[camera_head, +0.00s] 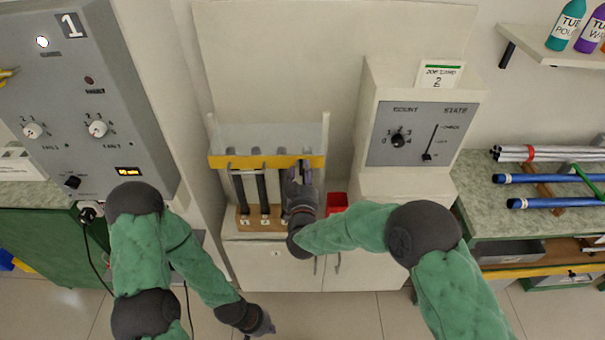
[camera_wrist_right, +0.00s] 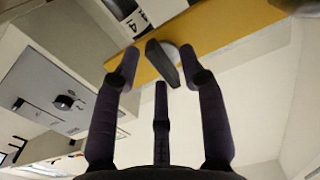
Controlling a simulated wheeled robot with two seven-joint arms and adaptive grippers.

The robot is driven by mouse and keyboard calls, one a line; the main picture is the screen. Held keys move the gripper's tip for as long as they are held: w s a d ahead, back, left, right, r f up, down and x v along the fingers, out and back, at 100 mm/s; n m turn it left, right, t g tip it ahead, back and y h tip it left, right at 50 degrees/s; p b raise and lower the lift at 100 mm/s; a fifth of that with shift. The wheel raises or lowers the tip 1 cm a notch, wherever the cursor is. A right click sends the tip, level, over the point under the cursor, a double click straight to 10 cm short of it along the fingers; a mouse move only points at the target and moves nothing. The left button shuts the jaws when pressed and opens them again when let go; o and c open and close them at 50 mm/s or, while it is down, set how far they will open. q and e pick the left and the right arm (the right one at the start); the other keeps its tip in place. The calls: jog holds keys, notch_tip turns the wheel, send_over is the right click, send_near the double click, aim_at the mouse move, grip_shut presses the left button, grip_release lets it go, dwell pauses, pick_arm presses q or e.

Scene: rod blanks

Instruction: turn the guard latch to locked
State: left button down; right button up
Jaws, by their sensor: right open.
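The guard latch (camera_wrist_right: 162,63) shows in the right wrist view as a dark grey lever on a pale round base, mounted on the guard's yellow bar (camera_wrist_right: 215,28). The lever lies across the bar's length. My right gripper (camera_wrist_right: 156,75) is open, its dark fingers spread around the near side of the lever; contact cannot be told. In the head view the yellow bar (camera_head: 262,161) crosses the front of the clear guard, and my right gripper (camera_head: 303,177) is at its right end, largely hiding the latch. My left gripper (camera_head: 266,328) hangs low over the floor, its fingers unclear.
Dark rods stand in a numbered wooden block (camera_head: 245,222) behind the guard. A red bin (camera_head: 337,202) is right of my right gripper. The count and state panel (camera_head: 422,134) stands right, a grey control cabinet (camera_head: 85,100) left. Blue tubes (camera_head: 545,203) lie on the right bench.

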grip_shut()
dwell(0.3)
jog(key=shift+a+r+n+p, duration=0.15)
jog(key=shift+n+p, duration=0.9)
jog(key=shift+n, duration=3.4)
jog(key=shift+r+n+p, duration=0.15)
jog(key=shift+n+p, duration=0.9)
jog(key=shift+n, duration=3.4)
